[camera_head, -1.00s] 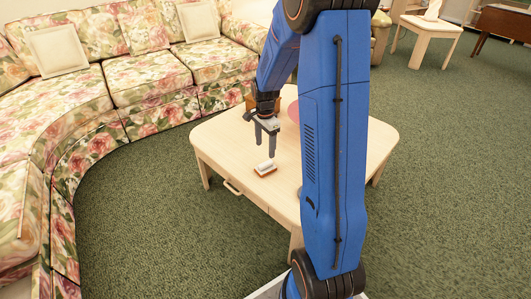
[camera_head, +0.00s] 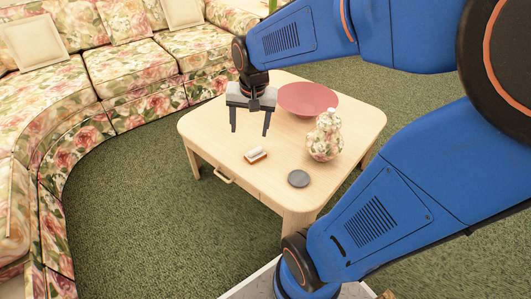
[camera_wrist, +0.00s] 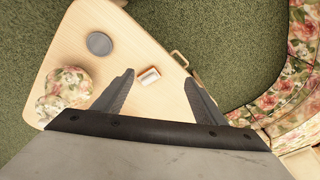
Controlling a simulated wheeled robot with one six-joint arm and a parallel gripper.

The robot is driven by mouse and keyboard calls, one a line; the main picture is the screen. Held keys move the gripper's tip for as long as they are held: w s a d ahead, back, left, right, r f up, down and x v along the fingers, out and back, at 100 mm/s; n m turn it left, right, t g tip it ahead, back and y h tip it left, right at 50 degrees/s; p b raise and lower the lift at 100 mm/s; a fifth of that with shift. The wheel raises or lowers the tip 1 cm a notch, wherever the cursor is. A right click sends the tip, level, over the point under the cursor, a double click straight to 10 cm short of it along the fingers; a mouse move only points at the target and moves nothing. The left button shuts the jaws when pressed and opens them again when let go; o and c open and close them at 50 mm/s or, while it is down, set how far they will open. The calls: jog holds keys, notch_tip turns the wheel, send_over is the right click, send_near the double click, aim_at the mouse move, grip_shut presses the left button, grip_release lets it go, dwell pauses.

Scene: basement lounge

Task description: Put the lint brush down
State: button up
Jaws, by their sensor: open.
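The lint brush (camera_head: 256,155), small with a white top and a brown edge, lies on the light wooden coffee table (camera_head: 220,135) near its front left edge. It also shows in the wrist view (camera_wrist: 149,77), on the table beyond my fingertips and between them in the picture. My gripper (camera_head: 250,133) is open and empty, above the table and apart from the brush. Its two spread fingers also show in the wrist view (camera_wrist: 158,78).
A pink bowl (camera_head: 308,98), a floral vase (camera_head: 325,136) and a dark round disc (camera_head: 298,178) stand on the table to the right. A floral sofa (camera_head: 140,65) curves round the back and left. Green carpet (camera_head: 140,200) is clear in front.

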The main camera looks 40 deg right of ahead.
jog(key=s+a+r+n, duration=0.1)
jog(key=s+n, duration=0.1)
jog(key=s, duration=0.3)
jog(key=s+a+r+n+t, duration=0.1)
jog(key=s+a+n, duration=0.1)
jog(key=s, duration=0.3)
jog(key=s+a+r+n+t, duration=0.1)
jog(key=s+a+n, duration=0.1)
jog(key=s+n, duration=0.2)
jog(key=shift+s+r, duration=0.3)
jog(key=shift+s, duration=0.35)
